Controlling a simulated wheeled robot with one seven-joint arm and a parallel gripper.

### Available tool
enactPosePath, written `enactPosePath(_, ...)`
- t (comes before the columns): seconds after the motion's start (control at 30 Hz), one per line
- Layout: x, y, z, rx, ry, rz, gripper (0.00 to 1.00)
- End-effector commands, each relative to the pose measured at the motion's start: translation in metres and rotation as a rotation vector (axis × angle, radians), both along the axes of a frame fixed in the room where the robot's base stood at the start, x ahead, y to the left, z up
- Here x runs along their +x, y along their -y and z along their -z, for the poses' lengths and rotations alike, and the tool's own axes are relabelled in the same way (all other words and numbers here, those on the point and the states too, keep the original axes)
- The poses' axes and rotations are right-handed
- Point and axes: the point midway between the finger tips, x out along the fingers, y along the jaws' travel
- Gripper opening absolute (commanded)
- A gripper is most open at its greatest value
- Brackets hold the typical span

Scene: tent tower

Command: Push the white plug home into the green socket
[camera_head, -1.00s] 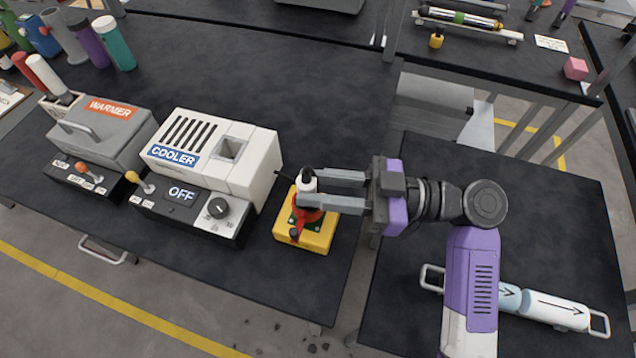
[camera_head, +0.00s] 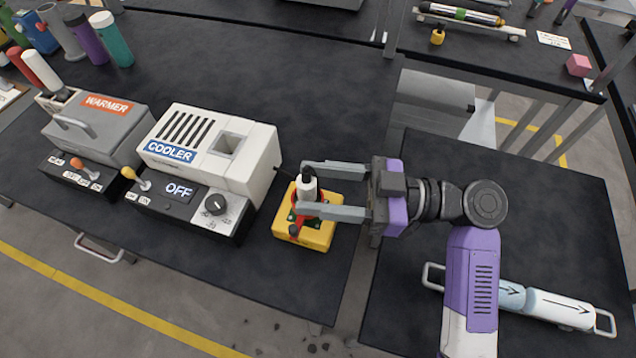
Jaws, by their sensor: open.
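A red part (camera_head: 303,224) lies in front of the plug's lower end. I cannot tell how deep the plug sits. My gripper (camera_head: 309,191) comes from the right with its fingers apart. One finger is behind the plug and the other is in front of it. The plug stands between them, and the fingers look clear of it.
The white cooler (camera_head: 255,160), its display (camera_head: 180,190) reading OFF, stands close left of the yellow box. The grey warmer (camera_head: 95,128) is further left. Several coloured cylinders stand at the back left. The bench's front edge is near the box. The bench behind the cooler is clear.

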Motion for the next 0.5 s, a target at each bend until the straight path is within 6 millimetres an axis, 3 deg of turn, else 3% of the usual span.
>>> enactPosePath(0.17,0.000,0.009,0.002,0.000,0.000,0.002,0.52)
enactPosePath(0.5,-0.006,0.061,0.007,0.000,0.001,0.003,0.52)
